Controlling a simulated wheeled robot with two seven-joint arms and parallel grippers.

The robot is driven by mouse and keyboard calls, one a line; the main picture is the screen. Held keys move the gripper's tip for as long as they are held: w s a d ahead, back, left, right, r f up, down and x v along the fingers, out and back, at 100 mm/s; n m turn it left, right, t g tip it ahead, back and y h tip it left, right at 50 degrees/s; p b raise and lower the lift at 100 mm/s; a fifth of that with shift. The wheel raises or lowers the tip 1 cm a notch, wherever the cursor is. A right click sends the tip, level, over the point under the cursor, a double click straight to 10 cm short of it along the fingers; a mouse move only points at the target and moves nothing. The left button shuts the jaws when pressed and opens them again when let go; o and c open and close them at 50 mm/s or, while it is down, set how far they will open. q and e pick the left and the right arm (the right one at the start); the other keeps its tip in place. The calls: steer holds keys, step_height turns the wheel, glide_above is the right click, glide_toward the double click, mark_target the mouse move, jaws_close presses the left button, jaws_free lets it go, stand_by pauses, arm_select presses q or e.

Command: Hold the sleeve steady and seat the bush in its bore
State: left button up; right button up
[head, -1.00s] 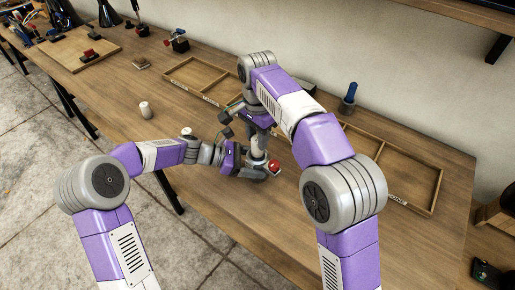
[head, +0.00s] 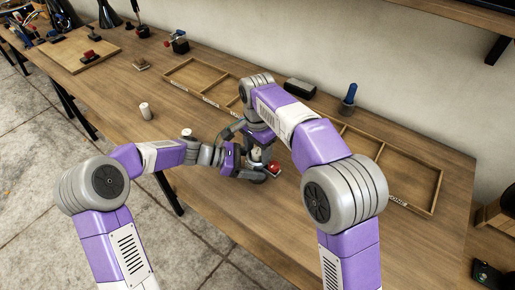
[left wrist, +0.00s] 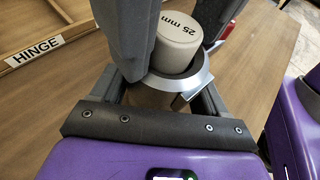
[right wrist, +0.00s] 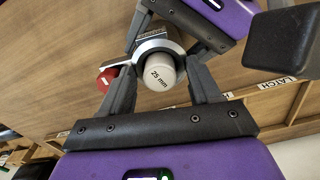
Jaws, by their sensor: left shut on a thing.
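The sleeve, a brownish cylinder with a silver ring (left wrist: 202,78) at its top, is between my left gripper's fingers (left wrist: 160,98), which are shut on it. The bush (left wrist: 178,42), a cream cylinder marked "25 mm", sits within the ring and stands out above it. How deep it reaches is hidden. In the right wrist view the bush (right wrist: 160,73) is between my right gripper's fingers (right wrist: 161,84), with a small gap on each side, so that gripper looks open. In the head view both grippers meet and mostly hide the parts.
A red-topped thing (head: 274,168) stands close beside the sleeve. Two pale cylinders (head: 145,110) (head: 186,132) are on the table to the left. The front right table is clear.

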mark_target(258, 151)
step_height(258, 151, up, 12)
steer(key=shift+r, duration=0.2)
stand_by(0.7)
arm_select(q)
steer(key=o, duration=1.3)
